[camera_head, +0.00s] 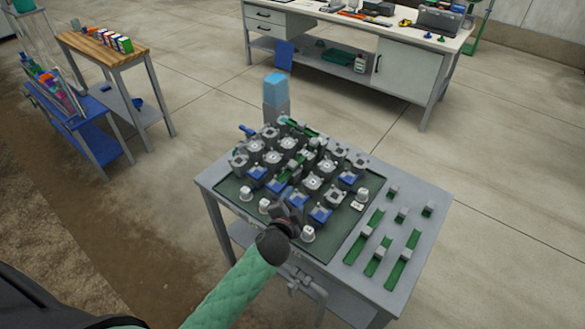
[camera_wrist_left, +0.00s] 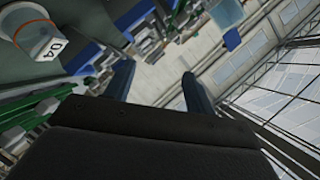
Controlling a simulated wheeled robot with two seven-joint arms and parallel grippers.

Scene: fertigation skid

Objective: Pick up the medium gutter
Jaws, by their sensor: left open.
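Several green gutter pieces with grey blocks lie on the right side of the grey table: a long one on the left (camera_head: 357,245), a shorter one in the middle (camera_head: 373,268) and a long one on the right (camera_head: 398,272). I cannot tell for sure which is the medium gutter. My left gripper (camera_head: 287,209) is over the front part of the dark green tray (camera_head: 325,252), left of these gutters and apart from them. In the left wrist view its two fingers (camera_wrist_left: 158,88) are apart with nothing between them. My right gripper is not in view.
The tray holds many grey and blue fittings with green pieces among them. A white cup marked 04 (camera_wrist_left: 36,28) is close in the left wrist view. Small grey blocks (camera_head: 402,215) stand behind the gutters. A clear blue container (camera_head: 276,90) rises behind the table (camera_head: 430,190).

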